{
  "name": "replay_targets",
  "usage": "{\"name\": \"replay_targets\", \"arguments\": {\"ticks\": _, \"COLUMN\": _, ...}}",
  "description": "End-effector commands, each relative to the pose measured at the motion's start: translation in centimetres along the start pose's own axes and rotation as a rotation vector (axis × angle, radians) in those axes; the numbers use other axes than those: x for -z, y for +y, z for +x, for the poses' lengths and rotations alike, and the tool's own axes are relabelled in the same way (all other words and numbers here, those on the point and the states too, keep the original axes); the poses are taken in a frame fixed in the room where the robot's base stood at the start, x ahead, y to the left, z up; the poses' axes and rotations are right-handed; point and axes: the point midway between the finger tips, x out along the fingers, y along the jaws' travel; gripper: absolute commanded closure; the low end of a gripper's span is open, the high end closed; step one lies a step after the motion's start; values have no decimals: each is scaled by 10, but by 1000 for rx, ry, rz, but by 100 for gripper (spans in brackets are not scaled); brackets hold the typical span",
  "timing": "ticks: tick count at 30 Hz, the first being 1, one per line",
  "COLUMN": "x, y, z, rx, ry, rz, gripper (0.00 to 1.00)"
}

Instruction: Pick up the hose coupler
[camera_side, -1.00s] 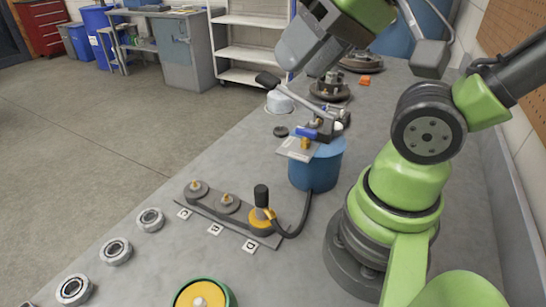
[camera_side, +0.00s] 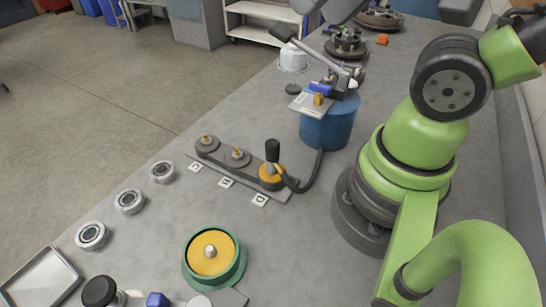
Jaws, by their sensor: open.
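The hose coupler (camera_side: 272,152) is a black upright grip above a yellow round base. It stands at the right end of a grey bar with several round fittings. A black hose (camera_side: 312,178) runs from its base toward the blue drum (camera_side: 327,128). Two grey fittings with brass nipples, a left one (camera_side: 207,145) and a middle one (camera_side: 237,157), sit on the same bar to its left. Small white letter tags lie in front of the bar.
A lever-handled device (camera_side: 335,80) stands on the drum. A green-rimmed yellow wheel (camera_side: 212,253) lies in front. Several bearing rings (camera_side: 130,201) and a metal tray (camera_side: 40,281) lie at the left. Brake hubs (camera_side: 346,44) stand behind. Bench between the bar and wheel is mostly clear.

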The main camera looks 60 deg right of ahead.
Motion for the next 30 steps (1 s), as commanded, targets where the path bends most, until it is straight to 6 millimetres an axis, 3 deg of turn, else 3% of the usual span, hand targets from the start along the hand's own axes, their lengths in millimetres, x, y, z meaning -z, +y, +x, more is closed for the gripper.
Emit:
{"name": "replay_targets", "arguments": {"ticks": 6, "x": 0, "y": 0, "z": 1, "rx": -3, "ry": -5, "rz": -5, "gripper": 44}}
{"name": "replay_targets", "arguments": {"ticks": 10, "x": 3, "y": 0, "z": 12, "rx": -31, "ry": -63, "rz": -57, "gripper": 44}}
{"name": "replay_targets", "arguments": {"ticks": 17, "x": 5, "y": 5, "z": 67, "rx": -127, "ry": -309, "rz": -319, "gripper": 44}}
{"name": "replay_targets", "arguments": {"ticks": 24, "x": -11, "y": 14, "z": 123, "rx": -171, "ry": -552, "rz": -596, "gripper": 44}}
{"name": "replay_targets", "arguments": {"ticks": 30, "x": -21, "y": 19, "z": 143, "rx": -174, "ry": -639, "rz": -696, "gripper": 44}}
